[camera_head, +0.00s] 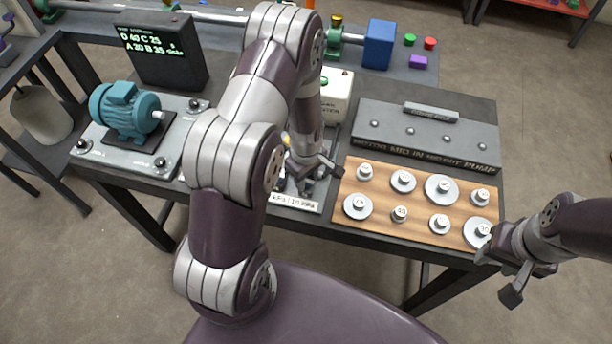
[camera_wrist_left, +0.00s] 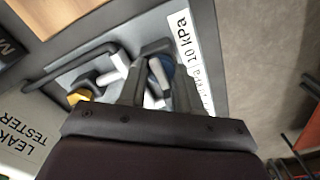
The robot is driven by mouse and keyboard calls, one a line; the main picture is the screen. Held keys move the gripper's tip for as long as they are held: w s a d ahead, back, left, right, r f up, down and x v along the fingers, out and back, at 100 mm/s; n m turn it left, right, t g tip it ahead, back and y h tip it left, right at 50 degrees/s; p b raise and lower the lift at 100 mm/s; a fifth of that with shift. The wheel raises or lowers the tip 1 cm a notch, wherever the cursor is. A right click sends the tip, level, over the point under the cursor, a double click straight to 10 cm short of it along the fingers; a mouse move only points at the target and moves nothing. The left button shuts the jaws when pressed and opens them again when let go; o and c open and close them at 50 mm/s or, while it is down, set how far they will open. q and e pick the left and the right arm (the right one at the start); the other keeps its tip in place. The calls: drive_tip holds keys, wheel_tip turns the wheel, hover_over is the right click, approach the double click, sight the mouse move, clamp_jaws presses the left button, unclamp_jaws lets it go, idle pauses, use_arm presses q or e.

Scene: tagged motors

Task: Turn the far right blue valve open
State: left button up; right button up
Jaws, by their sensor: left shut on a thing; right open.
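The blue valve (camera_wrist_left: 166,66) shows in the left wrist view as a blue round part with a pale lever (camera_wrist_left: 158,76), between the fingers of my left gripper (camera_wrist_left: 160,88). These fingers are closed on the lever. In the head view my left gripper (camera_head: 316,178) points down over the leak tester's fitting plate (camera_head: 296,203), and arm and fingers hide most of the valve. Another pale lever (camera_wrist_left: 119,60) and a yellow fitting (camera_wrist_left: 80,97) sit beside it in the wrist view. My right gripper (camera_head: 500,275) is open and empty, off the table's right front corner.
The leak tester box (camera_head: 338,95) stands behind the plate. To its right are a wooden board (camera_head: 380,205) with several metal weights and a grey pump block (camera_head: 425,135). A teal motor (camera_head: 125,108) on a plate and a black display (camera_head: 165,65) stand left.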

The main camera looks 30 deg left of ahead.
use_arm(q)
drive_tip(key=shift+m, duration=0.3)
drive_tip(key=m, duration=0.3)
drive_tip(key=shift+m, duration=0.4)
drive_tip(key=m, duration=0.4)
drive_tip(key=shift+w+r+m, duration=0.1)
drive_tip(key=shift+w+m, duration=0.05)
drive_tip(key=shift+m, duration=0.15)
drive_tip(key=m, duration=0.4)
drive_tip(key=shift+d, duration=0.1)
drive_tip(key=shift+m+p, duration=0.3)
drive_tip(key=shift+m, duration=2.1)
drive_tip(key=o, duration=1)
drive_tip(key=shift+o, duration=0.2)
